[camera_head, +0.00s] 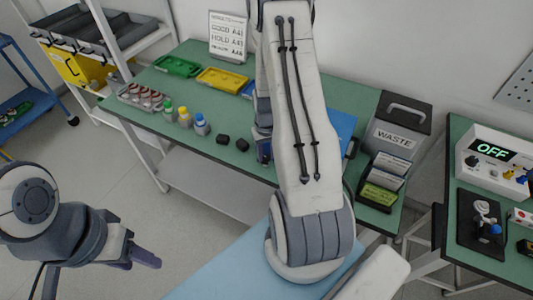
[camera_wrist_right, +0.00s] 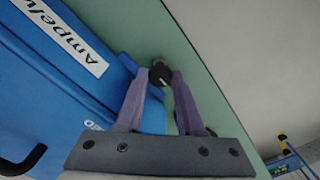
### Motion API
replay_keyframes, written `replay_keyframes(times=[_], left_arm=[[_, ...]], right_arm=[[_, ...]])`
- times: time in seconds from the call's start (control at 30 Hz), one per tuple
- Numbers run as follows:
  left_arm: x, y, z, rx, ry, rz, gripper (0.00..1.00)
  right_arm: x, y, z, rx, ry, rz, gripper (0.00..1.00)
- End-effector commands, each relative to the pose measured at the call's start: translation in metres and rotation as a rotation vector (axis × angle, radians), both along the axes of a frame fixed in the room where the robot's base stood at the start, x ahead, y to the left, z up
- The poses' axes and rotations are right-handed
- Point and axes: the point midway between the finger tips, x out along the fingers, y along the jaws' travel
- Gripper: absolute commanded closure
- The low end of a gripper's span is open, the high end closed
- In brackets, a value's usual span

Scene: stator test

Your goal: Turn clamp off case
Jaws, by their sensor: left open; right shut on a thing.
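The blue case (camera_wrist_right: 75,85) with a white label fills the left of the right wrist view. It is mostly hidden behind my right arm in the head view, with a blue part (camera_head: 341,125) showing. A dark round knob with a pale mark, seemingly the clamp (camera_wrist_right: 160,74), sits beside the case's edge. My right gripper (camera_wrist_right: 159,80) is shut on it, one purple finger on each side. My left gripper (camera_head: 147,257) is open and empty, low over the floor.
The green table (camera_head: 222,165) holds green (camera_head: 178,66) and yellow trays (camera_head: 222,79), several bottles (camera_head: 185,117) and two small black blocks (camera_head: 232,142). A waste bin (camera_head: 392,128) stands right of my arm. A device reading OFF (camera_head: 492,151) is on the right table.

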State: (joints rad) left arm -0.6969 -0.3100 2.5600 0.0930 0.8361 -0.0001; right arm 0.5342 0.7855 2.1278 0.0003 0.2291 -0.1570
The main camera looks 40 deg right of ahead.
Motion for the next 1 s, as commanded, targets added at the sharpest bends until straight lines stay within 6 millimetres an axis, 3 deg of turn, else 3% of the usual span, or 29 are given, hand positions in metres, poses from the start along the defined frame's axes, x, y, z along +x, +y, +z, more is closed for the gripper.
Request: replay_keyframes(times=[0.1,0.13,0.2,0.63,1.0], left_arm=[[0.000,0.000,0.000,0.000,0.000,0.000,0.50],[0.000,0.000,0.000,0.000,0.000,0.000,0.50],[0.000,0.000,0.000,0.000,0.000,0.000,0.50],[0.000,0.000,-0.001,0.000,0.000,0.000,0.50],[0.000,0.000,-0.010,0.000,0.000,0.000,0.50]], right_arm=[[0.001,-0.001,0.001,-0.002,-0.003,0.002,1.00],[0.001,-0.001,0.001,-0.002,-0.003,0.002,0.59],[0.001,-0.001,0.001,-0.002,-0.002,0.002,0.33],[0.002,-0.001,0.008,-0.003,-0.005,0.000,0.33],[0.002,-0.001,0.075,-0.005,-0.008,0.000,0.33]])
